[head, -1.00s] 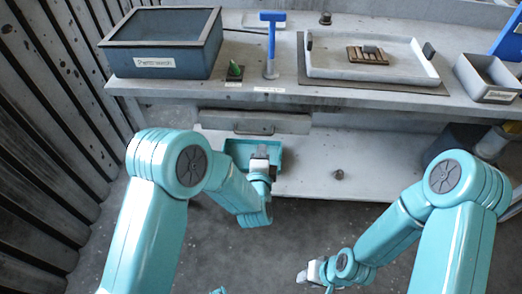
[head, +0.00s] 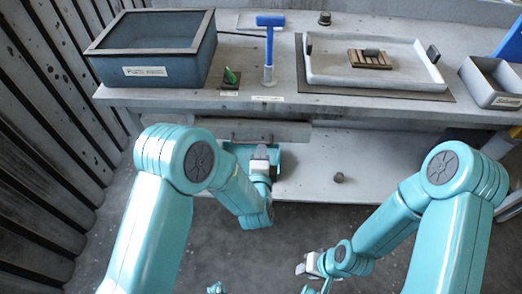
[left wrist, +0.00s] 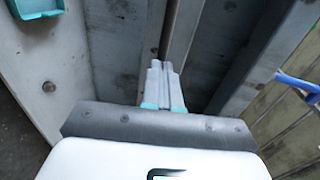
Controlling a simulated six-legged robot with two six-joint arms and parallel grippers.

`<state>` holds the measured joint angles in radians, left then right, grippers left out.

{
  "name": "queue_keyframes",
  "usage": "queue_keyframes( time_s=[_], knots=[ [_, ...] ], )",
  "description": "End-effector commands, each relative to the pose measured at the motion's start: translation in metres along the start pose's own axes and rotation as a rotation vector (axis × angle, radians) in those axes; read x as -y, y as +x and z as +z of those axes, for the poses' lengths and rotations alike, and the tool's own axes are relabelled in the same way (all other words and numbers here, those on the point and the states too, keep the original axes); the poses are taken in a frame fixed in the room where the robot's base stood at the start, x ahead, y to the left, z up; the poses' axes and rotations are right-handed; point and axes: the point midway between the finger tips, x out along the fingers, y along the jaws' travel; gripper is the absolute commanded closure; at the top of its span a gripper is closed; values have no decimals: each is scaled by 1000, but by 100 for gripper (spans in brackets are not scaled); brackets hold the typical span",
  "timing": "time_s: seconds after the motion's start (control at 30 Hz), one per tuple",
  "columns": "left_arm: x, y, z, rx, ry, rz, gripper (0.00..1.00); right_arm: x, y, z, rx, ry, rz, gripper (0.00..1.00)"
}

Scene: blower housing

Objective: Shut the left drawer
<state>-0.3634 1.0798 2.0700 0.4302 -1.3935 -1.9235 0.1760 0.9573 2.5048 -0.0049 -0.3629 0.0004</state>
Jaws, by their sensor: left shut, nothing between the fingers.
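The left drawer (head: 225,131) is under the bench top at the left. Its grey front with a long bar handle shows in the head view; how far it stands out is hard to tell. My left gripper (head: 261,148) is just below and in front of it, shut and empty. In the left wrist view the shut fingertips (left wrist: 163,66) point at a dark bar, seemingly the handle (left wrist: 170,30), in line with it; contact cannot be told. My right gripper (head: 301,268) is low over the floor, away from the drawer; its jaws are too small to read.
A teal bin (head: 287,158) is behind my left gripper on the lower shelf (head: 385,165), with a small knob (head: 338,178) to its right. The bench top carries a grey box (head: 150,70), a blue T-shaped tool (head: 270,45), a white tray (head: 330,80) and a small bin (head: 490,85).

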Motion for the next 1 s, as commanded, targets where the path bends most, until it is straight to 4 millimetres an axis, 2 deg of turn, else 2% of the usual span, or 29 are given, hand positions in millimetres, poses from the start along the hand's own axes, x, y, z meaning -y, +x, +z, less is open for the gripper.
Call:
queue_keyframes(
  time_s=[0.57, 0.8, 1.0],
  knots=[
    [-2, -3, -1, 1, -1, 0, 100, 0, 0, 0, 0, 0, 0, 70],
    [3, 30, -1, 3, -3, -2, 100, -4, 12, 0, 0, 0, 0, 70],
    [8, 38, 0, 2, 0, -4, 100, -4, 12, 0, 0, 0, 0, 70]
  ],
)
